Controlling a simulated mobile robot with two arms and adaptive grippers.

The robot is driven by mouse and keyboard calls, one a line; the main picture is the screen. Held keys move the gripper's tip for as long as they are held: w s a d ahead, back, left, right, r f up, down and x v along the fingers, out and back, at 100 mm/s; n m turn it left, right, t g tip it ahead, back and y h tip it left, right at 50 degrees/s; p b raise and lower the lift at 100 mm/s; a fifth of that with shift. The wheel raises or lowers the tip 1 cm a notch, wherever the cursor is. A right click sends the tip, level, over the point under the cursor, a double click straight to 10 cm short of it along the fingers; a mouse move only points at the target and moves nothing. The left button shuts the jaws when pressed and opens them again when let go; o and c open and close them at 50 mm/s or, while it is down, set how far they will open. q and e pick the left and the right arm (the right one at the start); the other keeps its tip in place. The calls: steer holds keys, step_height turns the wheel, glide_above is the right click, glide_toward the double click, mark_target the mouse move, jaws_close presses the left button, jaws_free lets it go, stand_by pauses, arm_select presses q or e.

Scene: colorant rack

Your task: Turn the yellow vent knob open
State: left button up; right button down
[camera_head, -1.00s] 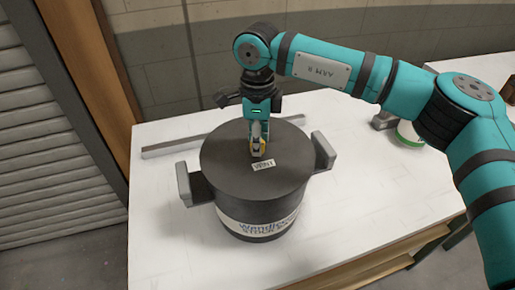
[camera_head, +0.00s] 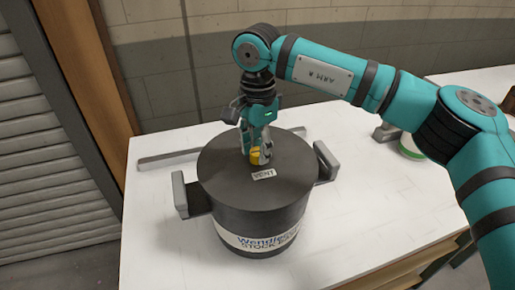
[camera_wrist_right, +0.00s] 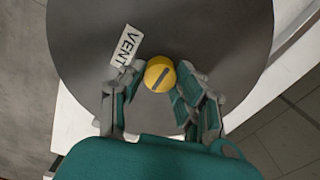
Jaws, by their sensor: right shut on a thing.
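The yellow vent knob (camera_head: 255,157) sits on the flat dark lid (camera_head: 222,172) of a large pot, behind a white VENT label (camera_head: 264,174). My right gripper (camera_head: 257,153) points down and is shut on the knob. In the right wrist view the round knob (camera_wrist_right: 160,74) sits between the two fingers (camera_wrist_right: 164,84), with a dark slot slanting up to the right. The VENT label (camera_wrist_right: 124,46) lies left of it. The fingers hide part of the knob in the head view. My left gripper is out of view.
The pot has grey-tipped side handles (camera_head: 180,194) and stands on a white table (camera_head: 340,225). A grey bar (camera_head: 165,160) lies behind it. A white container with a green rim (camera_head: 411,146) stands at the right. A shutter (camera_head: 50,160) is at the left.

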mark_target(258, 151)
steer(key=shift+r, duration=0.1)
stand_by(0.3)
steer(key=c, duration=0.9)
jaws_free()
steer(key=shift+c, duration=0.2)
step_height(258, 151, up, 12)
